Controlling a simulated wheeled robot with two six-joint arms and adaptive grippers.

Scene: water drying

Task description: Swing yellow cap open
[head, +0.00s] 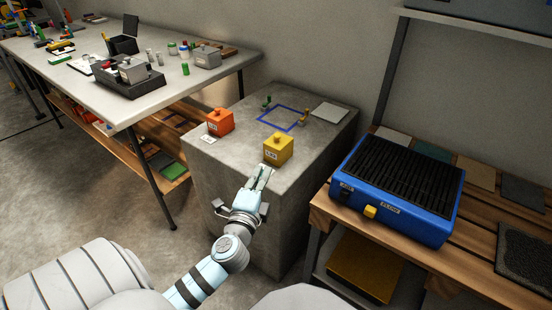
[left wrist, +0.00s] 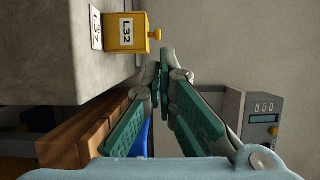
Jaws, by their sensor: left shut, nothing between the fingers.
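A yellow box-like block (head: 278,150) with a small knob on top and a white label stands on the concrete block (head: 225,165). I cannot tell whether its top is a separate cap; it looks closed. In the left wrist view the yellow block (left wrist: 125,32) shows sideways, its label reading L32 and its knob (left wrist: 154,34) pointing right. My left gripper (head: 263,172) is just in front of the yellow block in the head view. In the left wrist view its fingertips (left wrist: 164,62) are together and empty, close to the knob; I cannot tell whether they touch. My right gripper is not in view.
An orange block (head: 220,121) stands left of the yellow one. A blue ribbed device (head: 400,190) sits on a wooden bench at right. A cluttered white table (head: 135,110) stands at left.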

